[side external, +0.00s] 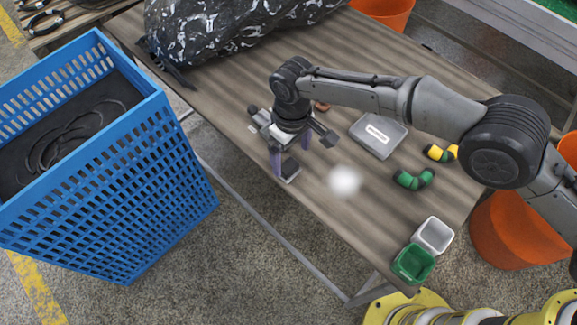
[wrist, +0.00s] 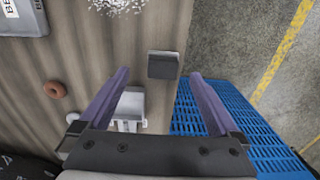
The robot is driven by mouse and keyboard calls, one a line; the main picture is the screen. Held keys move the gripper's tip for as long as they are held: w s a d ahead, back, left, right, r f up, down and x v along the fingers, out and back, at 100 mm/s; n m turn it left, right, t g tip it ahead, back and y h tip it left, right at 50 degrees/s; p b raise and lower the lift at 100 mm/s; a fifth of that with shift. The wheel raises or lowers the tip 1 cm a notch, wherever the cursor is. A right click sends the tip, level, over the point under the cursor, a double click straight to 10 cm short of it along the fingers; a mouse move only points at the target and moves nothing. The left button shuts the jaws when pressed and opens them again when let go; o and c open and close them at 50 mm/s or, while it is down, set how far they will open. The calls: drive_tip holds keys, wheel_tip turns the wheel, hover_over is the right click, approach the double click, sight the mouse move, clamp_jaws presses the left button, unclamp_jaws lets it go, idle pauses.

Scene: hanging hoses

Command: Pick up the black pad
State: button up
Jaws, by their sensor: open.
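The black pad (side external: 291,168) is a small dark block with a lighter grey edge, lying on the wooden table near its left edge. It also shows in the wrist view (wrist: 162,66), close to the table edge. My gripper (side external: 291,163) is open, with its purple fingers pointing down around the pad's position. In the wrist view the two fingertips (wrist: 160,73) stand apart on either side of the pad, and nothing is held. A clear gap shows between each finger and the pad there. I cannot tell how high the fingertips are above the table.
A white open part (wrist: 130,106) and a brown ring (wrist: 54,89) lie nearby. A grey labelled box (side external: 378,135), a green elbow (side external: 413,180), a yellow-black elbow (side external: 438,153), a white bin (side external: 434,234) and a green bin (side external: 413,264) are rightward. A blue crate (side external: 120,180) stands beyond the table edge.

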sight(288, 165)
drive_tip(key=f, duration=0.5)
drive_tip(key=shift+a+f, duration=0.1)
drive_tip(key=shift+a, duration=0.2)
drive_tip(key=c, duration=1.4)
drive_tip(key=shift+r, duration=0.2)
drive_tip(key=shift+c, duration=0.2)
drive_tip(key=shift+r, duration=0.6)
drive_tip(key=s+d+r, duration=0.9)
drive_tip(key=d+r, duration=0.1)
drive_tip(key=r, duration=0.1)
drive_tip(key=shift+d+r, duration=0.25)
drive_tip(key=shift+d, duration=0.15)
